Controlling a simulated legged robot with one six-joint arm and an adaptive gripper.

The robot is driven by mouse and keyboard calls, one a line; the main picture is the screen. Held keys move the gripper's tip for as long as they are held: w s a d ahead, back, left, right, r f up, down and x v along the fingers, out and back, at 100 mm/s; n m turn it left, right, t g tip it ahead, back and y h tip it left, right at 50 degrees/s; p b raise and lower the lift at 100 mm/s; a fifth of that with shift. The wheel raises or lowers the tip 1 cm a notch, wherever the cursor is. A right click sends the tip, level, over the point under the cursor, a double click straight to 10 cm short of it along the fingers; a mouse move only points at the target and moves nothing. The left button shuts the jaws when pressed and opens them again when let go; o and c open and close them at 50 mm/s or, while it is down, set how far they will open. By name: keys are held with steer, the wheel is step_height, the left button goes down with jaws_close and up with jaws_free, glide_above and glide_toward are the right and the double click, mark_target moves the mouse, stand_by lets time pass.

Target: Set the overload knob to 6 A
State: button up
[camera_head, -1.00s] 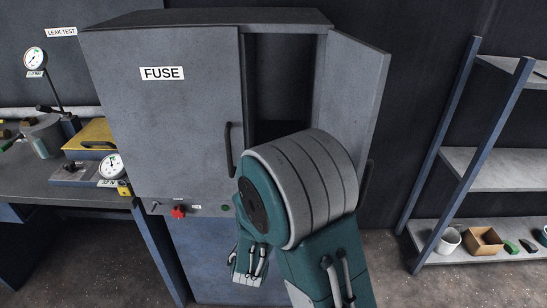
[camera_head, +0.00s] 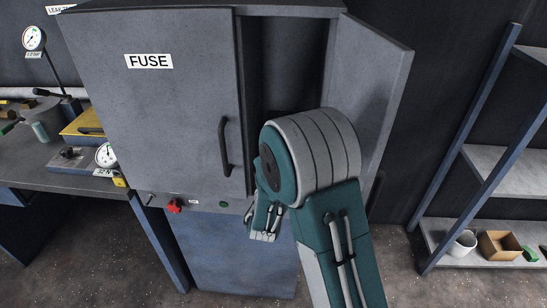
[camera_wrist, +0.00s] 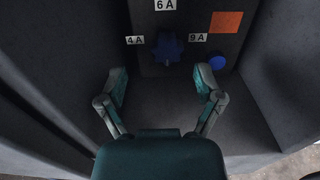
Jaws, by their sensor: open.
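The overload knob (camera_wrist: 168,47) is dark blue and lobed, on a grey panel in the wrist view. Labels 4 A (camera_wrist: 135,41), 6 A (camera_wrist: 165,5) and 9 A (camera_wrist: 198,38) stand to its left, above it and to its right. I cannot tell which label it points to. My gripper (camera_wrist: 162,76) is open and empty, its two fingers spread below the knob in the picture and apart from it. In the head view my arm hides the knob and the gripper.
A round blue button (camera_wrist: 217,62) and an orange square (camera_wrist: 226,22) are right of the knob. The FUSE cabinet (camera_head: 170,110) has its right door (camera_head: 370,85) open. A red knob (camera_head: 174,206) is on its lower front. Shelves (camera_head: 505,172) stand right, a bench (camera_head: 60,180) left.

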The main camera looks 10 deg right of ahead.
steer(key=x, duration=0.2)
steer(key=d+x, duration=0.1)
steer(key=x, duration=0.1)
steer(key=shift+d, duration=0.1)
steer(key=shift+w, duration=0.4)
steer(key=shift+a, duration=0.3)
steer(key=shift+c, duration=0.7)
steer(key=c, duration=1)
